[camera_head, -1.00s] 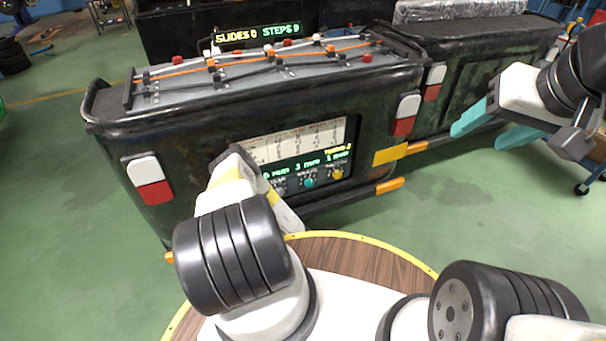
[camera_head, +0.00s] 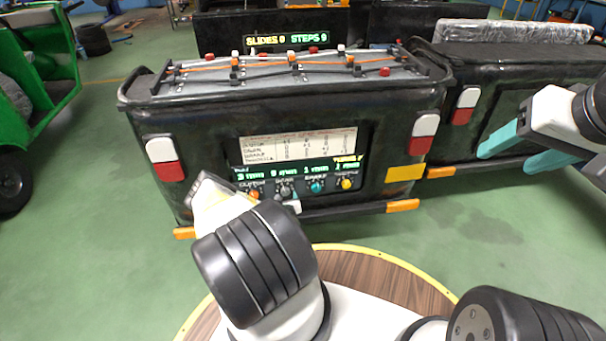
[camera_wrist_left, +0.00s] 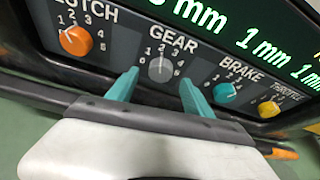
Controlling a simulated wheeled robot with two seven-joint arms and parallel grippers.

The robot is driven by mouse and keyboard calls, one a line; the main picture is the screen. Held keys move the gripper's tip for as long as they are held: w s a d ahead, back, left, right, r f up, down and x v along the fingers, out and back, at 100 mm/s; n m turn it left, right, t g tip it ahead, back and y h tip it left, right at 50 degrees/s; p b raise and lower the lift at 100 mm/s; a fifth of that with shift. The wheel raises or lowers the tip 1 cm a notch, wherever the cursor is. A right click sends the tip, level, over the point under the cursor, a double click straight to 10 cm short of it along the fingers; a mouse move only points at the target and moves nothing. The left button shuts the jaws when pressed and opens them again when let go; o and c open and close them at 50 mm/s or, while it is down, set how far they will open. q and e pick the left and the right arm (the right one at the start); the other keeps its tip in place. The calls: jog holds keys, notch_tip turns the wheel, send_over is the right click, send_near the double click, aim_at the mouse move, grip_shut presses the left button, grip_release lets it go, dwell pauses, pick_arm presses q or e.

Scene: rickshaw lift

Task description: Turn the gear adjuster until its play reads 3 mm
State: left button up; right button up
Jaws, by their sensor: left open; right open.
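The grey gear knob (camera_wrist_left: 160,68) sits on the panel under the label GEAR, inside a numbered scale. In the head view the knob (camera_head: 285,190) shows just beyond my left arm. My left gripper (camera_wrist_left: 160,90) is open, with one teal finger on each side of the knob; I cannot tell whether they touch it. The green readout (camera_wrist_left: 195,12) above GEAR is cut off in the wrist view, and its digit is too unclear to read in the head view. My right gripper (camera_head: 506,160) is open and empty at the right, away from the panel.
The orange clutch knob (camera_wrist_left: 75,41) is left of the gear knob. The teal brake knob (camera_wrist_left: 225,92), reading 1 mm, and the yellow throttle knob (camera_wrist_left: 270,109) are to its right. An orange bar (camera_head: 403,206) projects low at the right.

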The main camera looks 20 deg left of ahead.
aim_at(285, 193)
pick_arm(q)
jog(key=shift+x, duration=1.65)
grip_shut()
